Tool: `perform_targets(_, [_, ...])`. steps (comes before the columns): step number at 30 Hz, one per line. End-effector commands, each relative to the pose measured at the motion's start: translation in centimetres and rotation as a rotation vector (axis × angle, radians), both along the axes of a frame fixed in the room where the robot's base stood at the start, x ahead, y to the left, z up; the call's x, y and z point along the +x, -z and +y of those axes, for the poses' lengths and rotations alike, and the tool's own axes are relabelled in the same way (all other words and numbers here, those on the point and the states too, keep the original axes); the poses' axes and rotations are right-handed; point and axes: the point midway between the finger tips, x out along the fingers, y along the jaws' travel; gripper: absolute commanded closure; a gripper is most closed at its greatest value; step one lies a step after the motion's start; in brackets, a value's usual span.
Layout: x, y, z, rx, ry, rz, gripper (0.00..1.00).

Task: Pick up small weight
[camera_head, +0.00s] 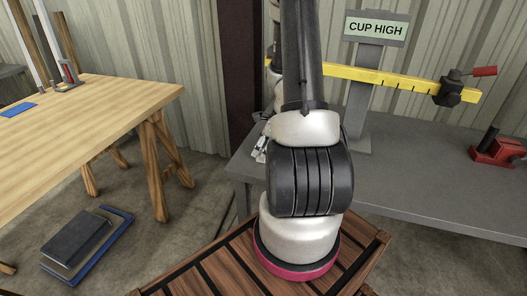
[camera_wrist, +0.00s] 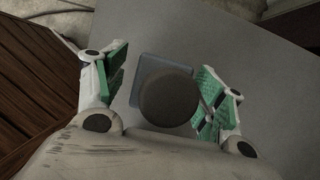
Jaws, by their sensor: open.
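A dark round object (camera_wrist: 168,98), possibly the small weight, shows from above in the wrist view. It is in front of or on a blue-grey square plate (camera_wrist: 150,66) on the grey table. My gripper (camera_wrist: 164,76) is open, with one green-padded finger on each side of the round object. I cannot tell whether either finger touches it. In the head view, only a white piece of my gripper (camera_head: 262,148) shows at the left edge of the grey table. My arm hides the round object there.
The grey table (camera_head: 430,185) carries a stand with a yellow beam (camera_head: 400,82) and a "CUP HIGH" sign (camera_head: 376,29). A red tool (camera_head: 495,150) stands at the right. A wooden table (camera_head: 90,120) is at left, with dark and blue flat items (camera_head: 85,243) on the floor.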

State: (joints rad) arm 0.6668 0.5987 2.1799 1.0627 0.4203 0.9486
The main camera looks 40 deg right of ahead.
Motion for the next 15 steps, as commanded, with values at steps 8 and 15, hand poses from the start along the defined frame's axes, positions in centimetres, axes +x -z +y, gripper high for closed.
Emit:
perform_targets(8, [0.00,-0.05,-0.01,-0.001,-0.001,-0.001,0.52])
perform_targets(15, [0.01,-0.07,-0.01,-0.001,-0.001,-0.001,0.96])
